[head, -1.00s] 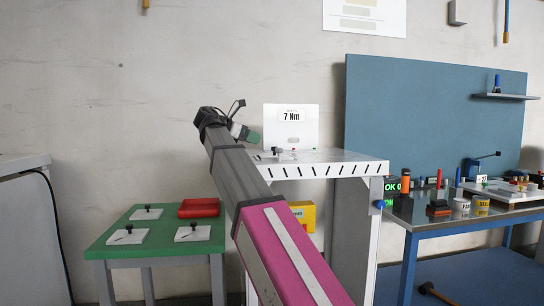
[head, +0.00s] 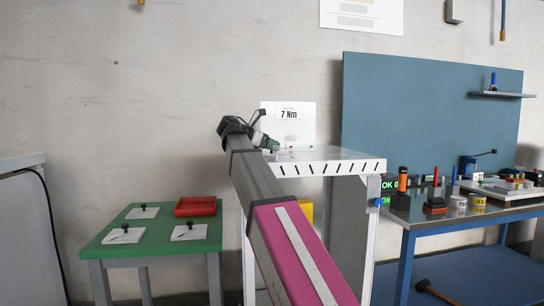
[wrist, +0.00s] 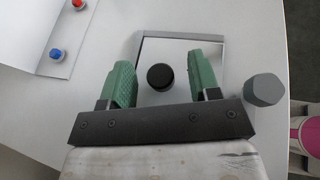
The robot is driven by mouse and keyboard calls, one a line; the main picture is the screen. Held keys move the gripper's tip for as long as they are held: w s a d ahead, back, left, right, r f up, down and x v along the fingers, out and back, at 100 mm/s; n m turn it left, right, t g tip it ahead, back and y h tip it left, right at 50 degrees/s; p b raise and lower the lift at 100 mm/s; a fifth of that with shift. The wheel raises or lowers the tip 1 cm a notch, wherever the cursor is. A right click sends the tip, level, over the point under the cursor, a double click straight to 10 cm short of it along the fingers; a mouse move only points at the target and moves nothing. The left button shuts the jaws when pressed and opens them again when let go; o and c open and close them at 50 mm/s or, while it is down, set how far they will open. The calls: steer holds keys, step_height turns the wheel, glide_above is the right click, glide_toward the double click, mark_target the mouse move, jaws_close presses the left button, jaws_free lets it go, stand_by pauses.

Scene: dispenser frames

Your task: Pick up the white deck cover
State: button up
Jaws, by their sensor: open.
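A pale, nearly white square plate (wrist: 180,52) with a round black knob (wrist: 160,77), seemingly the deck cover, lies on the white stand top in the wrist view. My gripper (wrist: 163,82) is open, with one green finger on each side of the knob. A gap shows between the knob and both fingers. I cannot tell how far the fingertips are above the plate. In the head view my gripper (head: 268,143) is tilted down over the stand, and its arm hides much of the plate.
The white stand (head: 335,166) carries a 7 Nm sign board (head: 289,114) at the back. A grey hexagonal piece (wrist: 264,90) is right of the plate. A green table (head: 158,245) at left holds several white plates with black knobs and a red tray (head: 195,207). A blue workbench (head: 470,214) is at right.

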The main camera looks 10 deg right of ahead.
steer(key=shift+w+d+f, duration=0.15)
steer(key=shift+d+f, duration=0.05)
steer(key=shift+d, duration=0.25)
jaws_close()
steer(key=shift+r, duration=0.1)
